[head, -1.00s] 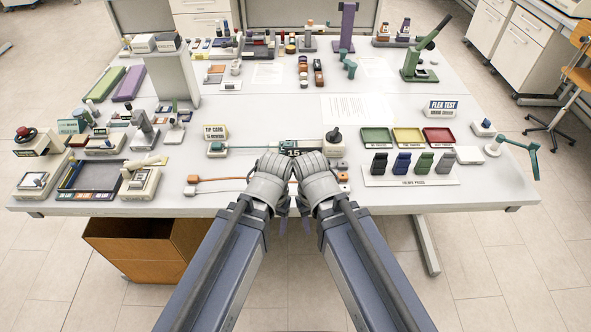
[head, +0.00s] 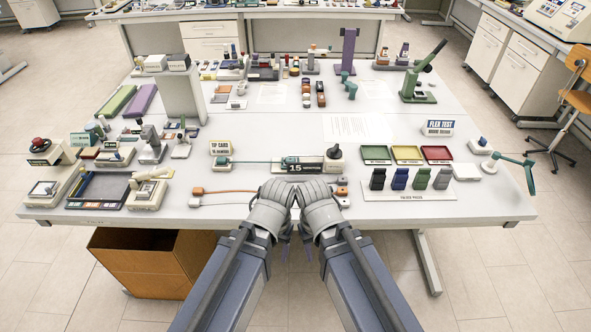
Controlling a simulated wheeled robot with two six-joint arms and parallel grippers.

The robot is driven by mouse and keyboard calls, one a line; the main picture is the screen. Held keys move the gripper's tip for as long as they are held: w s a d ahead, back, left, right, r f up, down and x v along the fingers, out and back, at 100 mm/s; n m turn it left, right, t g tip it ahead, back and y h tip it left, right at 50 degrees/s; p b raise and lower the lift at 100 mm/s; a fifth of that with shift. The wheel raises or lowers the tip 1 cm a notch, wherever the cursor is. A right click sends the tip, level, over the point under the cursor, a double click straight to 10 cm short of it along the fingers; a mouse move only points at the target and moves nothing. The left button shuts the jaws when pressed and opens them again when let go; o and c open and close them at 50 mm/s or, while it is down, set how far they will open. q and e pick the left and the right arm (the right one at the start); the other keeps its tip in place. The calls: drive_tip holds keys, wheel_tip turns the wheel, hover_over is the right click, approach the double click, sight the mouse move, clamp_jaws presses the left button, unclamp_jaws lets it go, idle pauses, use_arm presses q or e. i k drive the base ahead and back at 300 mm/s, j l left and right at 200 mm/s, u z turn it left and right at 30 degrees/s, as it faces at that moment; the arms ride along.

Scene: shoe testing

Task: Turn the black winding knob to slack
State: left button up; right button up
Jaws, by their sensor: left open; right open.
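The black winding knob (head: 334,152) sits on a pale block at the right end of a low tester with a "15" plate (head: 305,166), near the table's front middle. A teal cord (head: 258,161) runs left from the tester to a small pale block (head: 219,164). My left gripper (head: 275,196) and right gripper (head: 316,198) are side by side at the table's front edge, nearer than the tester, both open. Neither touches the knob. Their fingertips are largely hidden behind the wrists.
An orange-ended cord (head: 230,191) and a white cord lie left of my grippers. Right of the knob are colored trays (head: 407,154) and several shoe-like pieces on a white mat (head: 440,194). A "TIP CARD" sign (head: 220,147) stands behind the left block.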

sight(334, 153)
drive_tip(key=i+l, duration=0.75)
drive_tip(key=i, duration=0.1)
